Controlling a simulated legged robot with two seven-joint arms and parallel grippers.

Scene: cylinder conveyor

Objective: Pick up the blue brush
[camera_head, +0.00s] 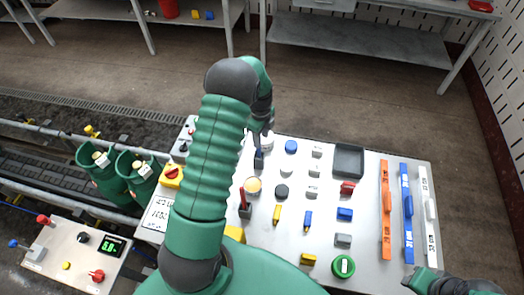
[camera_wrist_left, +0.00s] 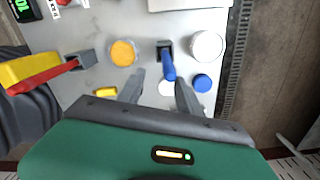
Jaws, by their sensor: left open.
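A blue upright handle (camera_wrist_left: 168,66), which looks like the blue brush, stands in a dark square holder (camera_wrist_left: 164,49) on the grey panel. The holder also shows in the head view as a dark block (camera_head: 259,160), just below my left gripper (camera_head: 262,130). In the left wrist view my left gripper (camera_wrist_left: 160,80) is open, with the lower end of the blue handle between its fingers. I cannot tell whether the fingers touch it. In the head view the gripper and forearm hide most of the handle.
The grey panel (camera_head: 375,240) carries several knobs and small blocks. A red lever (camera_head: 243,194) stands near the left gripper. A white knob (camera_wrist_left: 207,45) and a blue knob (camera_wrist_left: 202,83) sit beside the handle. Orange, blue and white bars lie at the right.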

